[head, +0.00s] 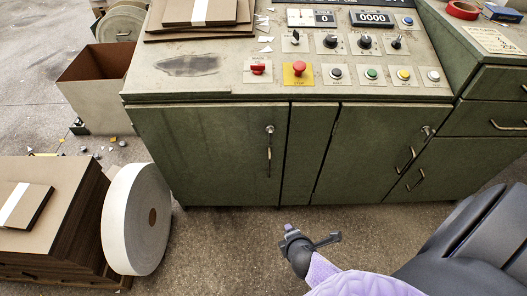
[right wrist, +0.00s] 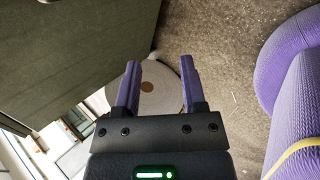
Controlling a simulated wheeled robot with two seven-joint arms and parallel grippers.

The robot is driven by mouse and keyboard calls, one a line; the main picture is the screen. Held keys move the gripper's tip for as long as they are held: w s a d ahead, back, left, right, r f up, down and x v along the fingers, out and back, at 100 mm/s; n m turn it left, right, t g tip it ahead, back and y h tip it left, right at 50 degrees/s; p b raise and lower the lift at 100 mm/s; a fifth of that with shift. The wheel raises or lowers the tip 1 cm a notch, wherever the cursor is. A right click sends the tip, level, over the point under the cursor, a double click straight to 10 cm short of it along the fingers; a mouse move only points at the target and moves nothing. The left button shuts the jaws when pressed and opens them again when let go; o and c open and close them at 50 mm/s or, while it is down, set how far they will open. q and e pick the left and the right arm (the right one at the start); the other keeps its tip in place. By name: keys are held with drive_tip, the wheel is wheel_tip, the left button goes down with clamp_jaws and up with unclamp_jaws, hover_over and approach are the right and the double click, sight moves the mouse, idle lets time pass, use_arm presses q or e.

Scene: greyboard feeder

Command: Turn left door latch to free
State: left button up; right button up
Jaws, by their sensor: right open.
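The left door (head: 208,150) is a green panel on the front of the cabinet and appears closed. Its latch (head: 270,129) is a small metal piece near the door's upper right corner, above a vertical handle (head: 269,158). The latch is too small to tell how it is turned. My right gripper (head: 311,237) is open and empty, low over the floor in front of the cabinet, below and right of the latch and apart from it. Its two purple fingers also show in the right wrist view (right wrist: 159,78). My left gripper is not in view.
A large white roll (head: 128,220) stands beside stacked brown boards (head: 50,215) at left. Above the doors is a control panel with a red knob (head: 299,68) and several buttons. A right door (head: 375,165) has its own latch (head: 428,131). Floor before the doors is clear.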

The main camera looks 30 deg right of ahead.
drive_tip(key=w+d+r+n+t+h+b, duration=0.1)
drive_tip(key=w+d+n+t+h+b, duration=0.3)
drive_tip(key=w+n+b, duration=0.65)
drive_tip(key=n+t+h+b, duration=0.2)
drive_tip(key=n+t+b, duration=0.1)
drive_tip(key=t+b, duration=0.1)
approach(271, 139)
drive_tip(key=f, duration=0.1)
drive_tip(key=shift+t, duration=0.3)
drive_tip(key=b+x, duration=0.1)
drive_tip(key=x, duration=0.4)
drive_tip(key=b+x, duration=0.1)
drive_tip(key=x, duration=0.4)
drive_tip(key=shift+r, duration=0.25)
drive_tip(key=shift+w+d+r+b, duration=0.15)
drive_tip(key=shift+w+b, duration=0.1)
drive_tip(key=shift+b, duration=0.05)
drive_tip(key=c, duration=0.6)
clamp_jaws()
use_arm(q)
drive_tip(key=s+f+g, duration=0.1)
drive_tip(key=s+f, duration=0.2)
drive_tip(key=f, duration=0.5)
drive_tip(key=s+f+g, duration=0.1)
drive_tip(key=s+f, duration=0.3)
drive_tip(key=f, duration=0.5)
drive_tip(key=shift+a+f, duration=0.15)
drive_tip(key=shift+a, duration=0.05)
